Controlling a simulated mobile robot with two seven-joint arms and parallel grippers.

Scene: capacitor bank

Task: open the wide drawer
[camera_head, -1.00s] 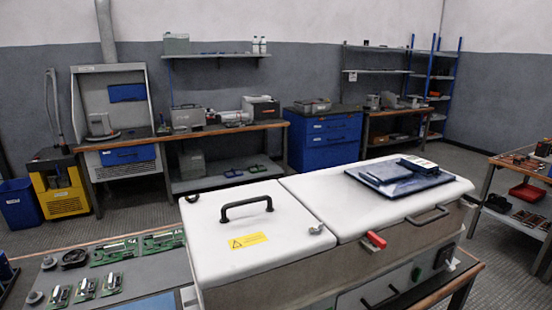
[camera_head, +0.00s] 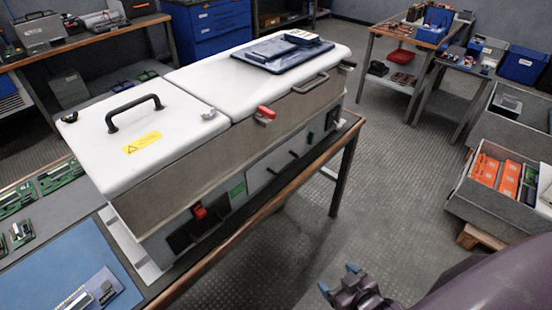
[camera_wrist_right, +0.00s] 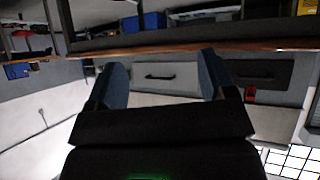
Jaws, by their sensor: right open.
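The wide drawer (camera_head: 262,180) appears to be the light front panel low on the white-lidded machine (camera_head: 165,180). It looks shut and carries a dark bar handle. In the right wrist view the light drawer front (camera_wrist_right: 180,83) and its black handle (camera_wrist_right: 158,77) show between the fingers. My right gripper (camera_head: 338,280) is open and empty, with blue fingertips, at the bottom of the head view. It is in front of the machine, apart from the drawer. In the right wrist view my right gripper (camera_wrist_right: 163,72) is open too. My left gripper is not in view.
The bench's wooden front edge (camera_head: 290,190) runs below the drawer. A dark panel (camera_head: 185,235) and a red switch (camera_head: 199,211) are beside it. Crates with orange boxes (camera_head: 500,176) stand at the right. The floor (camera_head: 400,190) between is clear.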

